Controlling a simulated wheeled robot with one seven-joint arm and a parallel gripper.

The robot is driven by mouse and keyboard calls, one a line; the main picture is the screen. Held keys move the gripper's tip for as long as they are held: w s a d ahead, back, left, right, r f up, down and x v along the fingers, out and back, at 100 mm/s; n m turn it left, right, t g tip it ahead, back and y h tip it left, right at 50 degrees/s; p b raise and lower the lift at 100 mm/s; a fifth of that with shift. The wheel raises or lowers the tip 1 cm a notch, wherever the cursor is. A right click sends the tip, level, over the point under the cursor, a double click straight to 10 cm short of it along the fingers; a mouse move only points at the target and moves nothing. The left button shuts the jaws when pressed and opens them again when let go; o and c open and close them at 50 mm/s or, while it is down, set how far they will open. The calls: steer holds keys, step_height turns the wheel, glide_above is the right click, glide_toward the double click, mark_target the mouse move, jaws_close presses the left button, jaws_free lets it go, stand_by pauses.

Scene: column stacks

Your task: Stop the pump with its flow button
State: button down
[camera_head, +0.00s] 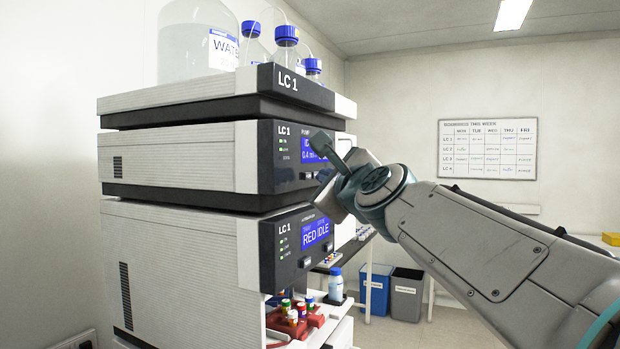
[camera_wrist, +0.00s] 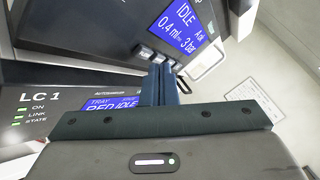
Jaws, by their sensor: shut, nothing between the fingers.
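The pump (camera_head: 180,157) is the middle module of the stack labelled LC 1, with a dark front panel. Its blue display (camera_wrist: 185,27) reads IDLE, 0.4 ml and 3 bar in the wrist view; in the head view, my gripper partly covers the display (camera_head: 309,152). A row of small pale buttons (camera_wrist: 146,53) sits below the display, and their labels are too small to read. My gripper (camera_head: 321,147) is shut and empty in front of the pump panel. In the wrist view its fingertips (camera_wrist: 161,68) are at the buttons, covering part of the row. I cannot tell whether they touch.
The autosampler (camera_head: 180,265) below shows RED IDLE, with a red vial rack (camera_head: 300,322) at its front. Bottles with blue caps (camera_head: 286,40) stand on top of the stack. Two bins (camera_head: 405,294) stand on the floor behind. Open air lies right of the stack.

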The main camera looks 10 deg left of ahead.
steer(key=d+b, duration=0.1)
steer(key=s+d+b, duration=0.1)
steer(key=d, duration=0.1)
steer(key=d+b, duration=0.1)
steer(key=shift+s+d, duration=0.35)
steer(key=shift+d, duration=0.05)
stand_by(0.6)
steer(key=s+d+f+n+g+h, duration=0.15)
steer(key=f+n, duration=0.25)
steer(key=f, duration=0.4)
steer(key=s+d+f+n+g+h, duration=0.1)
steer(key=s+d+f+n+g, duration=0.15)
steer(key=f, duration=0.55)
steer(key=s+d+f+n+g+h, duration=0.1)
steer(key=s+f+n+g, duration=0.2)
steer(key=f, duration=0.5)
steer(key=s+d+f+n+g+h, duration=0.1)
steer(key=s+d+f+n+g, duration=0.1)
steer(key=f, duration=0.6)
steer(key=s+d+f+n+g+h, duration=0.1)
steer(key=s+d+f+n, duration=0.3)
steer(key=s, duration=0.5)
steer(key=s+d+f+n+g+h, duration=0.2)
steer(key=s+f+n, duration=0.4)
steer(key=f, duration=0.5)
steer(key=shift+d+f+g, duration=0.35)
steer(key=shift+d+g, duration=0.1)
steer(key=shift+g, duration=0.65)
